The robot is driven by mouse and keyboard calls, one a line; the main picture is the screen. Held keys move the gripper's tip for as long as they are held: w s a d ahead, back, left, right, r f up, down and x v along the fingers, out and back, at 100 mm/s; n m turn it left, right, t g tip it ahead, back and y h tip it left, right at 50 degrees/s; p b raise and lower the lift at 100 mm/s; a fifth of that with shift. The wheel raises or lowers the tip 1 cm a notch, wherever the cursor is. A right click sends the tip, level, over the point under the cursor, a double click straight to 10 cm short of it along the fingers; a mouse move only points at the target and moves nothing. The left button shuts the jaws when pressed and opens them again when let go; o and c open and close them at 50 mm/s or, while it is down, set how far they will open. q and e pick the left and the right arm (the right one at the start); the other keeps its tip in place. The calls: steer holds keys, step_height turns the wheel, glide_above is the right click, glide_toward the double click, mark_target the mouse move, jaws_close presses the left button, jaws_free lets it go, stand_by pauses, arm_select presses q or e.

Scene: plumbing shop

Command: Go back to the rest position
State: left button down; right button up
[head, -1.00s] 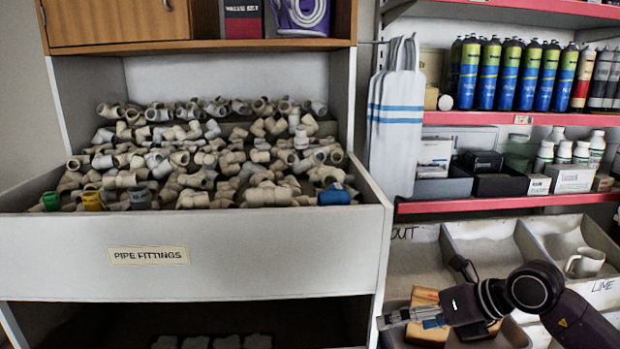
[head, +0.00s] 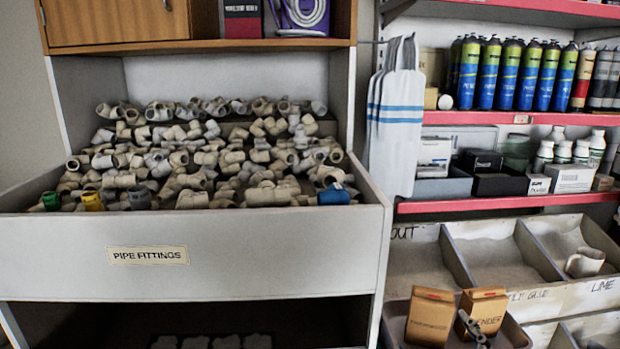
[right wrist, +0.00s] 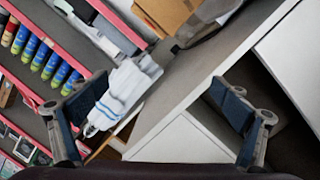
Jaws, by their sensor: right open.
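My right gripper (right wrist: 157,98) shows in the right wrist view. Its two dark-padded fingers are spread wide, with nothing held between them. In that view the camera is tilted; the white unit's panel (right wrist: 190,85) and the hanging white bags (right wrist: 125,92) lie beyond the fingers. In the head view the right arm is out of sight. My left gripper is in neither current view.
A pipe-fittings drawer (head: 240,260) fills the left. At right are shelves of spray cans (head: 507,75), bins with a white mug (head: 585,262), and a tray (head: 520,338) with two brown boxes (head: 430,315) (head: 484,308). A small grey object (head: 472,326) by the boxes is unclear.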

steer(key=s+d+f+m+g, duration=0.1)
steer(key=s+f+m+g, duration=0.3)
steer(key=s+f+g, duration=0.7)
steer(key=s+a+f+m+g+y, duration=0.1)
steer(key=s+a+f+g, duration=0.25)
steer(key=s+f, duration=1.1)
step_height(320, 180, down, 12)
steer(key=s+p, duration=0.2)
steer(key=p, duration=0.4)
arm_select(q)
steer(key=s+f+g+p, duration=0.1)
steer(key=s+f+p, duration=0.5)
steer(key=f, duration=0.4)
steer(key=s+a+f+p, duration=0.1)
steer(key=s+p, duration=0.3)
steer(key=s, duration=0.3)
steer(key=s+a+f+g+p, duration=0.1)
steer(key=s+a+f+p, duration=0.1)
steer(key=s+p, duration=0.2)
steer(key=s, duration=0.3)
steer(key=shift+s+a, duration=0.2)
steer(key=shift+s, duration=0.1)
arm_select(e)
steer(key=s+d+f, duration=0.1)
steer(key=s+f, duration=0.3)
steer(key=s, duration=0.5)
steer(key=s+d+f+g, duration=0.1)
steer(key=s+f, duration=0.2)
steer(key=s, duration=0.7)
steer(key=shift+d+f, duration=0.35)
